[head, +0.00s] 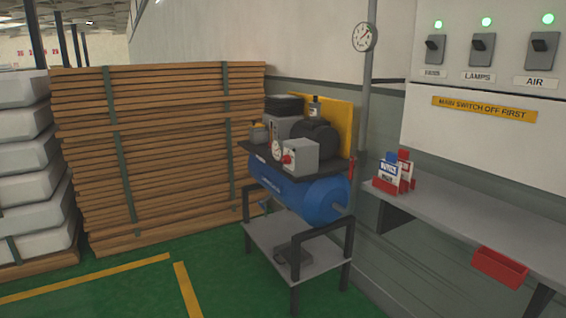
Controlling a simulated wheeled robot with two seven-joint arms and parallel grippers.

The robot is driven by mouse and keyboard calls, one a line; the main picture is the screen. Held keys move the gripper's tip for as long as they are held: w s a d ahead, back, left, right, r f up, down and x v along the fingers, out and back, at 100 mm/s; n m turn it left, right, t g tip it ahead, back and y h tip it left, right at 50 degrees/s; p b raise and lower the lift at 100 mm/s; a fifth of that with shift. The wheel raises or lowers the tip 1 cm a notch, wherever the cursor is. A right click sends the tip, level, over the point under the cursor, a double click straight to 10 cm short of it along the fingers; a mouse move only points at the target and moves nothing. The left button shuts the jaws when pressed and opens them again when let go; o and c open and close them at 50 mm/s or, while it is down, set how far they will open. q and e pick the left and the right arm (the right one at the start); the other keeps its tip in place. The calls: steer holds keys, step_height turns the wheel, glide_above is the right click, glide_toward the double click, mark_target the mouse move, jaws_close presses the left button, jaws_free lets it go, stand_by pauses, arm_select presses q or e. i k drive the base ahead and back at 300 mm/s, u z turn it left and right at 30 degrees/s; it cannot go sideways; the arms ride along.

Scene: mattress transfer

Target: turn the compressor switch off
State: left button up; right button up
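A compressor with a blue tank (305,195) stands on a dark frame in the middle of the head view. On its top plate is a grey box (301,155) with a small red switch (288,159) on its left face. The switch's setting is too small to tell. A wall panel at the upper right carries switches labelled FANS (434,49), LAMPS (481,49) and AIR (543,50), each under a lit green lamp. A yellow label (484,109) below them reads MAIN SWITCH OFF FIRST. Neither of my grippers is in view.
Stacked wooden boards (180,150) stand left of the compressor, with white wrapped mattresses (25,170) at the far left. A grey bench (480,220) with a red bin (499,267) fills the lower right. Green floor (130,285) is clear at lower left.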

mark_target(285, 160)
steer(key=u, duration=0.45)
steer(key=k, duration=1)
steer(key=u, duration=1.2)
steer(key=i, duration=3.2)
steer(key=z, duration=1.05)
steer(key=i, duration=1.35)
steer(key=z, duration=1.35)
